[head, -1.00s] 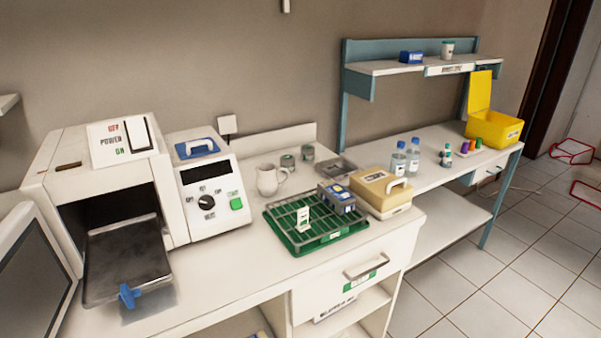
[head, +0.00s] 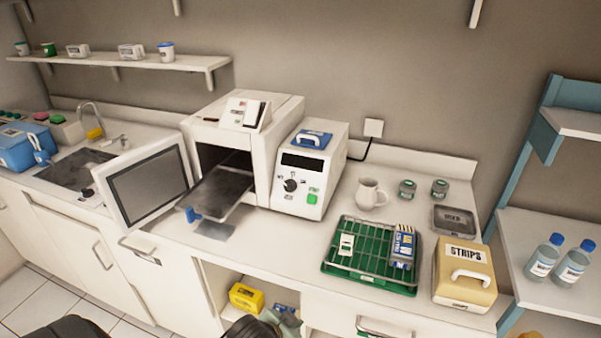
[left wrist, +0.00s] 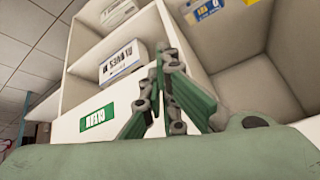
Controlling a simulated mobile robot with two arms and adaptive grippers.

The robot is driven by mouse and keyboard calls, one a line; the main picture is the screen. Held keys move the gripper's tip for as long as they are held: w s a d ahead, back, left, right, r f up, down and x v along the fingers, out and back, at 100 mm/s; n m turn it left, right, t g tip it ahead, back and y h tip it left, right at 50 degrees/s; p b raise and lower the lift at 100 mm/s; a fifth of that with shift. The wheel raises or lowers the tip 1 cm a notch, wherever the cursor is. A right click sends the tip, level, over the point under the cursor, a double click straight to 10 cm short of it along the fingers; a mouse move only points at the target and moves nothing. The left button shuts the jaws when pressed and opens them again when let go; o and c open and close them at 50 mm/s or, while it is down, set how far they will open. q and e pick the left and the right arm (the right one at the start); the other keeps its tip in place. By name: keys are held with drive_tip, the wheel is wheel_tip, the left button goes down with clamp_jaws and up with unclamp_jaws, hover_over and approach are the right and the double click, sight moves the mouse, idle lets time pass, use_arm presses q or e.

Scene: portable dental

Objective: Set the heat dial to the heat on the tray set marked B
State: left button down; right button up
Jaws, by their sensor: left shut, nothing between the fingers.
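The heat dial (head: 290,185) is a black round knob with a pale pointer on the front of a white control box (head: 312,165). Its marks are too small to read. A green tray (head: 335,265) with a wire rack stands to the right of the box. It holds a white tag (head: 346,244) and a blue-and-white pack (head: 403,248); I cannot read a B on either. My left gripper (left wrist: 168,62) is shut and empty in the left wrist view, in front of the cabinet's drawer and open shelves. My right gripper is not in view.
Left of the box stands a white oven (head: 280,115) with a metal tray (head: 220,190) sticking out and its door (head: 150,185) open. A white jug (head: 369,193), small jars and a yellow STRIPS box (head: 465,290) are on the counter. Below is an open shelf with a yellow box (head: 246,297).

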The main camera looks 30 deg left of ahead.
use_arm(q)
wheel_tip(320, 180, up, 10)
drive_tip(key=w+t+p, duration=0.1)
drive_tip(key=p, duration=0.1)
wheel_tip(320, 180, up, 20)
drive_tip(key=m+t+p, duration=0.2)
drive_tip(key=t, duration=0.6)
hover_over(289, 186)
drive_tip(key=w+d, duration=0.2)
drive_tip(key=d, duration=0.3)
drive_tip(key=s+f+p, duration=0.1)
drive_tip(key=a+f, duration=0.1)
drive_tip(key=f, duration=0.1)
drive_tip(key=shift+s+a+g+y+p, duration=0.2)
drive_tip(key=shift+s+g+y+p, duration=0.1)
drive_tip(key=shift+s+y+p, duration=0.1)
drive_tip(key=shift+s+a+f, duration=0.25)
drive_tip(key=shift+s+f, duration=0.05)
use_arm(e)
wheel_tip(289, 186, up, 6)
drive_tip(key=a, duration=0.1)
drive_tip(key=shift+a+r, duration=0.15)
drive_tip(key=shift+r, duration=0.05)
use_arm(q)
drive_tip(key=shift+w+d+f, duration=0.1)
